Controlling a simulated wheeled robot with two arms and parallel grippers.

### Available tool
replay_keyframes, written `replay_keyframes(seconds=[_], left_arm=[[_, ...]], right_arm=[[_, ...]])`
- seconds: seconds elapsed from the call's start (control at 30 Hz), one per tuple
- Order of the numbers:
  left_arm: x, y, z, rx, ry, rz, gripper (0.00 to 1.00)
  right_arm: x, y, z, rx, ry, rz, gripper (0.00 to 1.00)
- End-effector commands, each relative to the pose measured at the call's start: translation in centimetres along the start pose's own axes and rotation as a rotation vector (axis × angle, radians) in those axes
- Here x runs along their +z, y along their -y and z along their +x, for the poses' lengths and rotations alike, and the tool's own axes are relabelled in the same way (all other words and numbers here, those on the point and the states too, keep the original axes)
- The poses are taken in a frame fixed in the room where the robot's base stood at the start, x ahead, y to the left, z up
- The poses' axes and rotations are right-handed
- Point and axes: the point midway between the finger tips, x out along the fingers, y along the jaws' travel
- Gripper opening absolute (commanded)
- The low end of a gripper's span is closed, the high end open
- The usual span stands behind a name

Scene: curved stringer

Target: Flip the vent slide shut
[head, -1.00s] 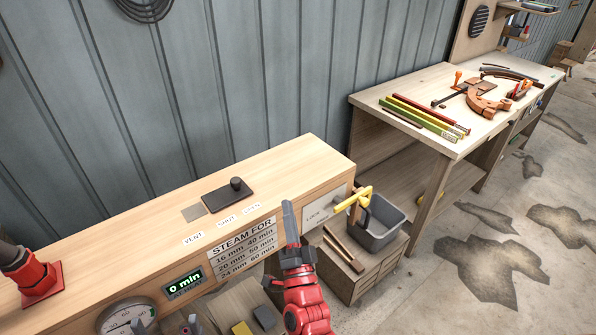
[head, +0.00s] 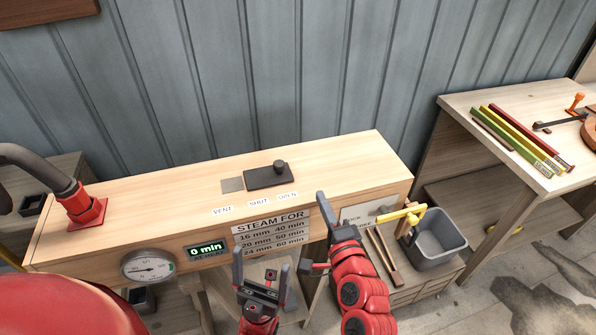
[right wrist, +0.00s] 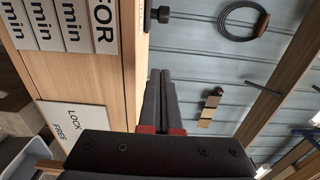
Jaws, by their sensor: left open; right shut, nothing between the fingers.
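The vent slide (head: 262,179) is a dark flat plate on top of the wooden steam box, above the SHUT and OPEN labels. Its round black knob (head: 281,166) stands at its right end, by OPEN. A grey square (head: 232,185) lies left of the slide, above VENT. The knob (right wrist: 163,14) also shows at the top of the right wrist view. My right gripper (head: 321,202) is shut and empty, in front of the box, right of the OPEN label and apart from the knob. My left gripper (head: 262,262) is open and empty, lower, in front of the box.
The steam box (head: 150,200) carries a red pipe fitting (head: 82,208) at left, a dial gauge (head: 148,267) and a timer reading 0 min (head: 206,249). A yellow handle (head: 402,214) projects near my right gripper. A grey bin (head: 436,240) stands at right.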

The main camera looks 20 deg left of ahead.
Motion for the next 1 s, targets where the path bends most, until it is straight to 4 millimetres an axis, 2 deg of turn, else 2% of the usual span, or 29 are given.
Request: replay_keyframes(seconds=[0.2, 0.33, 0.9, 1.0], left_arm=[[0.0, 0.0, 0.1, 0.0, 0.0, 0.0, 0.95], [-0.1, 0.0, 0.5, 0.0, 0.0, 0.0, 0.95], [-0.6, 0.2, 3.8, 0.0, 0.0, 0.0, 0.95], [-0.9, 0.2, 5.2, 0.0, 0.0, 0.0, 0.95]], right_arm=[[-0.1, 0.1, 0.1, -0.001, -0.002, -0.001, 0.0], [-0.1, 0.3, 1.0, -0.004, -0.003, -0.002, 0.0], [-0.1, 0.4, 10.0, -0.001, -0.002, -0.003, 0.0], [1.6, 0.6, 10.5, 0.002, 0.001, -0.001, 0.0]])
